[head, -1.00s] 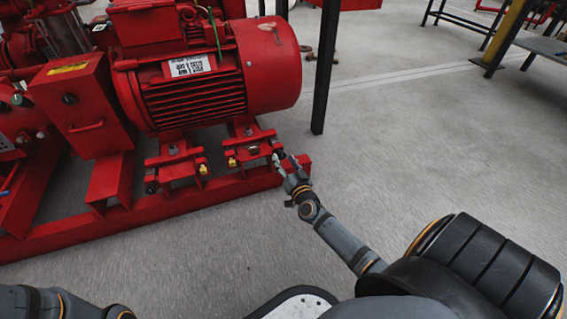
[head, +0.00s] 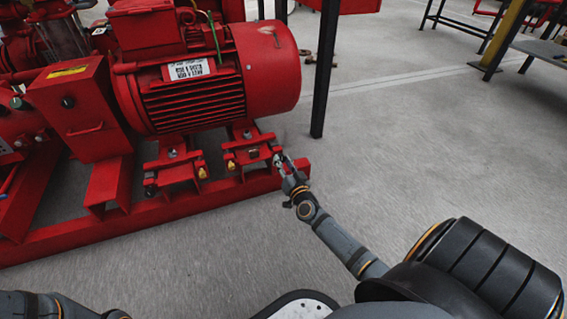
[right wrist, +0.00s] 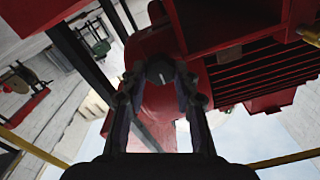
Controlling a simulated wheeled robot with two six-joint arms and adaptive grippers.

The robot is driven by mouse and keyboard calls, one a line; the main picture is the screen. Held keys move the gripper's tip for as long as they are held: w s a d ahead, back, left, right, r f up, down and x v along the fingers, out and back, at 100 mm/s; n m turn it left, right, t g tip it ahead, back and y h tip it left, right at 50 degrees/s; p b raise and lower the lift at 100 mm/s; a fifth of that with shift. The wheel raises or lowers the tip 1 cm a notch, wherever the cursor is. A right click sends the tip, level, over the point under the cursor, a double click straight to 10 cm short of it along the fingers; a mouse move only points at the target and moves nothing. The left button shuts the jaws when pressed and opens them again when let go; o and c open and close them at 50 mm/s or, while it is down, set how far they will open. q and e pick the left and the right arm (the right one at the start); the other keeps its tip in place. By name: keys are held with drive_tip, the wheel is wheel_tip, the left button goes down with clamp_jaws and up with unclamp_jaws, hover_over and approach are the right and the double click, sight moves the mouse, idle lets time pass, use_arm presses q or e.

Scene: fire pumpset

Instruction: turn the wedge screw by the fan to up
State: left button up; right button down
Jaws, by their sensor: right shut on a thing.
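The wedge screw by the fan shows in the right wrist view as a grey round head (right wrist: 160,71) between my fingers. It sits at the end of the red motor mount (head: 250,153), under the right, fan end of the red motor (head: 268,68). My right gripper (head: 281,161) is at this end of the mount and shut on the screw. Its fingers hide most of the screw in the head view. In the right wrist view the two fingers (right wrist: 160,82) flank the head. My left gripper is out of view; only part of my left arm shows at bottom left.
A second red mount (head: 175,170) with a yellow-tipped fitting stands to the left. The red base rail (head: 150,210) runs below both mounts. A black post (head: 324,75) stands behind and to the right.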

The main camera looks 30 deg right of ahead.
drive_tip(key=m, duration=0.3)
drive_tip(key=shift+m+p, duration=0.35)
drive_tip(key=shift+m, duration=0.05)
drive_tip(key=m, duration=0.4)
drive_tip(key=shift+f+m, duration=0.1)
drive_tip(key=shift+m, duration=0.2)
drive_tip(key=m, duration=0.3)
drive_tip(key=shift+m, duration=0.3)
drive_tip(key=m, duration=0.4)
drive_tip(key=shift+f+m+b, duration=0.15)
drive_tip(key=shift+m+b, duration=1.75)
drive_tip(key=shift+m, duration=7.7)
